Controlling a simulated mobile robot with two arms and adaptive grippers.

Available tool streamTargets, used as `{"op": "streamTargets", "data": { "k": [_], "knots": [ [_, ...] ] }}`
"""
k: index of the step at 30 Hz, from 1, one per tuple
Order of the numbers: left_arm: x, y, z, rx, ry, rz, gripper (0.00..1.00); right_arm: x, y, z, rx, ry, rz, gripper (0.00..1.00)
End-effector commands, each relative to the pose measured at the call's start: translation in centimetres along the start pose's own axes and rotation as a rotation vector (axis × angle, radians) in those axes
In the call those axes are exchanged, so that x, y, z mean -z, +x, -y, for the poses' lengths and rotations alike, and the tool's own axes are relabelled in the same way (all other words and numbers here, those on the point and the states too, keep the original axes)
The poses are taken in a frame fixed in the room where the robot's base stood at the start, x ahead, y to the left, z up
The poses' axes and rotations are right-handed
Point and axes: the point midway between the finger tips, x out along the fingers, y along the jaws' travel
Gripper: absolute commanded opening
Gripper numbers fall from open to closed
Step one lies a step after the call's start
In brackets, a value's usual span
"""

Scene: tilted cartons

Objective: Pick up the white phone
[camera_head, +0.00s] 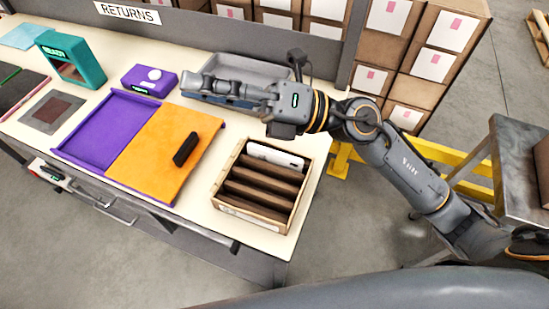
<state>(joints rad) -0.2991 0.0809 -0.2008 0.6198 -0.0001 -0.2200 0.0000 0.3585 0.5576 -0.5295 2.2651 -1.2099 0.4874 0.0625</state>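The white phone (275,155) stands on edge in the rearmost slot of a light wooden crate (250,215) on the table. Its upper part shows above the brown dividers; its lower part is hidden. My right gripper (190,84) reaches in from the right and points left, over the back of the table near a grey tray. It is behind and to the left of the phone, apart from it. Whether its fingers are open or shut is unclear at this angle. My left gripper is not in view.
A grey tray (268,72) lies partly behind my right gripper. A purple and orange board (160,135) with a black object (185,150) lies left of the crate. A purple device (148,80) and a teal frame (72,58) stand further left. Stacked cartons (440,45) stand behind.

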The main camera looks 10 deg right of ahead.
Motion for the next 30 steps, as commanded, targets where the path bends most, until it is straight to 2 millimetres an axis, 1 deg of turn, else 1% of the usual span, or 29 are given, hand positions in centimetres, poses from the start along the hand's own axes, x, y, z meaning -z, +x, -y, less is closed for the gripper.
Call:
{"op": "streamTargets", "data": {
  "k": [1,2,3,5,6,8,9,10,12,15,16,18,20,23,30],
  "knots": [
    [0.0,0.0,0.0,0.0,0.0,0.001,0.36,1.8,0.0,1.2,0.067,-0.103,-0.148,0.25],
    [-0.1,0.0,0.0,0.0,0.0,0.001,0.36,2.9,-0.3,2.2,0.114,-0.159,-0.239,0.25],
    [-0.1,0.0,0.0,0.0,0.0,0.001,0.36,4.1,-1.1,3.8,0.184,-0.232,-0.356,0.25],
    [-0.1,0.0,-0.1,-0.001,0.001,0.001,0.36,5.2,-2.9,6.4,0.304,-0.331,-0.524,0.25],
    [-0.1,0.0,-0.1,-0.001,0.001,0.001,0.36,5.4,-4.5,8.2,0.391,-0.388,-0.625,0.25],
    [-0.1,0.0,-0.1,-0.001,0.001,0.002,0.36,5.1,-7.3,10.5,0.525,-0.458,-0.76,0.25],
    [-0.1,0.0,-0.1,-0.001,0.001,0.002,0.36,4.5,-9.2,11.7,0.613,-0.497,-0.837,0.25],
    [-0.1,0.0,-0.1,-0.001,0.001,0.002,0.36,3.9,-10.6,12.5,0.677,-0.519,-0.887,0.25],
    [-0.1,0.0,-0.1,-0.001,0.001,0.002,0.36,2.5,-13.7,13.8,0.815,-0.556,-0.983,0.25],
    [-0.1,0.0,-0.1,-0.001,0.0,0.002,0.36,0.6,-17.0,14.6,0.964,-0.584,-1.07,0.25],
    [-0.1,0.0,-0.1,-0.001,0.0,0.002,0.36,0.2,-17.7,14.7,0.995,-0.587,-1.088,0.25],
    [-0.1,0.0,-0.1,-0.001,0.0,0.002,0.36,-0.5,-18.8,14.9,1.048,-0.59,-1.116,0.25],
    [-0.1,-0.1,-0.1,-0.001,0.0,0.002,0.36,-0.6,-19.3,15.3,1.07,-0.59,-1.127,0.25],
    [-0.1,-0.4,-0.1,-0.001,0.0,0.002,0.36,0.0,-19.4,16.6,1.077,-0.588,-1.135,0.25],
    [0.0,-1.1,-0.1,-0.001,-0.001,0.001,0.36,2.0,-19.1,20.9,1.073,-0.587,-1.132,0.25]
  ]
}}
